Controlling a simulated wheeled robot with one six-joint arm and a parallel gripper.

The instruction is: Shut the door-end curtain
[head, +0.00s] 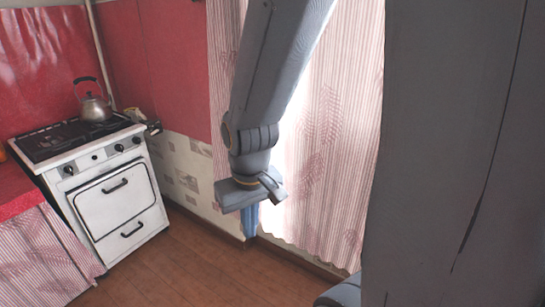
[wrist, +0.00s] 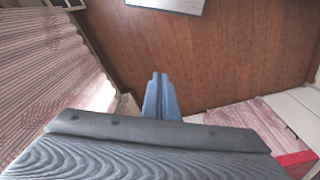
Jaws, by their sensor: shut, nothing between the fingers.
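A pink-and-white striped curtain with leaf patterns hangs in two parts in the head view. The wide right part (head: 335,130) hangs to the right of my arm, and a narrow left part (head: 222,60) hangs behind it. A bright strip shows between them, partly hidden by my arm. I cannot tell which part is at the door end. My gripper (head: 250,228) points down in front of the lower curtain, its blue fingers together and empty. In the wrist view the shut fingers (wrist: 161,90) are over the floor, apart from the striped curtain (wrist: 45,75) at the left.
A white stove (head: 115,190) with a kettle (head: 94,107) on top stands at the left. A red-topped counter (head: 20,190) with a striped cloth front is beside it. The wooden floor (head: 200,255) between stove and curtain is clear. My own dark structure blocks the right of the head view.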

